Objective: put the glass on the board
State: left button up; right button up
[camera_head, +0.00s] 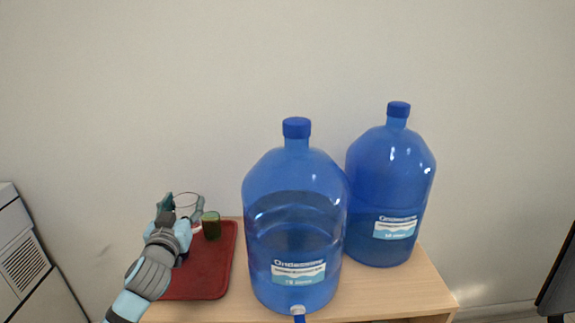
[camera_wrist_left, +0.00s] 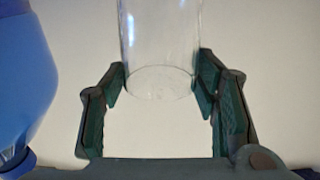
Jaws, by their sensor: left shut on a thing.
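A clear glass (camera_head: 187,201) is held by my left gripper (camera_head: 182,208) over the back left part of the red board (camera_head: 212,278). The glass looks upright. The gripper partly hides it in the head view, and I cannot tell whether its base touches the board. My right gripper is not in view.
A green cup (camera_head: 211,226) stands on the board, close right of the glass. Two large blue water bottles (camera_head: 290,235) (camera_head: 385,190) stand on the wooden table (camera_head: 425,285) right of the board. A wall is behind. The board's front right part is bare.

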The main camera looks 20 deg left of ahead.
pick_arm(q)
jog(key=shift+s+d+f, duration=0.1)
jog(key=shift+d+f, duration=0.1)
jog(key=shift+d, duration=0.05)
jog(key=s+d+f+m+t+h, duration=0.1)
jog(key=s+d+f+m+h, duration=0.1)
jog(key=s+d+f+h, duration=0.3)
jog(key=s+d+m+h, duration=0.1)
jog(key=d+m+h, duration=0.15)
jog(key=d, duration=0.35)
jog(key=s+d+m+g+h, duration=0.2)
jog(key=s+d+m+h, duration=0.4)
jog(key=s+d, duration=0.65)
jog(key=w+a+r+n+y, duration=0.1)
jog(key=w+a+n+y, duration=0.2)
jog(key=w+a, duration=0.3)
jog(key=w+a+r+n+y, duration=0.2)
jog(key=w+a+n+y, duration=0.2)
jog(key=a, duration=0.5)
jog(key=w+a+r+n+t+y, duration=0.1)
jog(key=w+a+r+n+y, duration=0.1)
jog(key=w+a+y, duration=0.4)
jog(key=shift+w+a+n, duration=0.65)
jog(key=shift+w+a, duration=0.65)
jog(key=shift+w, duration=0.05)
jog(key=shift+a+r+y, duration=0.25)
jog(key=shift+f, duration=0.1)
